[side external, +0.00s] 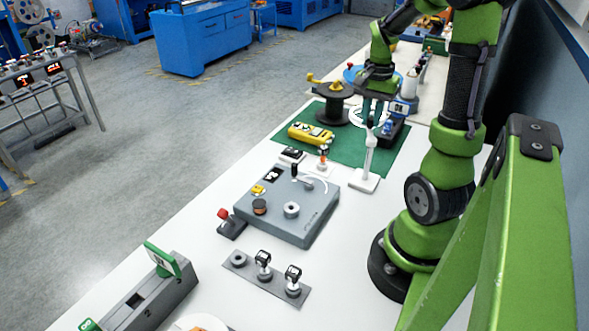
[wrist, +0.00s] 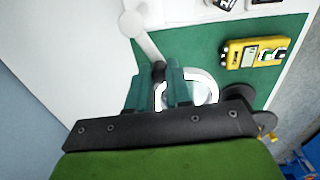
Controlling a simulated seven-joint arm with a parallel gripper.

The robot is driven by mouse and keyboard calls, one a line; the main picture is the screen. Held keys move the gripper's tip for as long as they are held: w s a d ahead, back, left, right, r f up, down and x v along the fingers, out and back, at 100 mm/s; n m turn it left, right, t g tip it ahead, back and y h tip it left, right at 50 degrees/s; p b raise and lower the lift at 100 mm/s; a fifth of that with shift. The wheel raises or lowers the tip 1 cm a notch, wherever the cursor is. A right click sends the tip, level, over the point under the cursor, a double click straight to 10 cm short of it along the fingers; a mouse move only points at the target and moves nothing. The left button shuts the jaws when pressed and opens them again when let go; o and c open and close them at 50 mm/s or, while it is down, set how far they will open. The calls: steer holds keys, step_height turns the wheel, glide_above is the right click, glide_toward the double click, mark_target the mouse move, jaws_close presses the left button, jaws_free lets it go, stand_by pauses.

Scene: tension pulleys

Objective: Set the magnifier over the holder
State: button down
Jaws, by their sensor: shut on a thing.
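The magnifier is a white ring on a jointed white arm. Its upright post (side external: 369,155) rises from a flat white base on the bench, and its ring (side external: 356,117) is partly hidden behind my gripper in the side view. In the wrist view the arm (wrist: 146,45) runs down to a dark joint at my fingers, and the ring (wrist: 212,88) shows to their right. My gripper (side external: 373,112), also in the wrist view (wrist: 162,92), is shut on the magnifier near this joint. I cannot tell which object is the holder.
A yellow meter (side external: 310,134) lies on the green mat (side external: 345,147), with a dark spool (side external: 334,105) behind it. A dark stand with a blue part (side external: 390,129) is close to my gripper's right. A grey control box (side external: 270,216) stands nearer the camera.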

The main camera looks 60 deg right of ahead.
steer(key=shift+w+a+r+n, duration=0.1)
steer(key=shift+w+a+n, duration=0.6)
steer(key=shift+n, duration=1.45)
steer(key=shift+w+a+f+n, duration=0.1)
steer(key=shift+w+a+n, duration=0.25)
steer(key=shift+a+n, duration=1.25)
steer(key=shift+w+a+r+n, duration=0.15)
steer(key=shift+w+n, duration=0.4)
steer(key=shift+n, duration=2.2)
steer(key=shift+a, duration=0.15)
steer(key=c, duration=1)
jaws_free()
steer(key=shift+c, duration=0.2)
step_height(320, 180, up, 17)
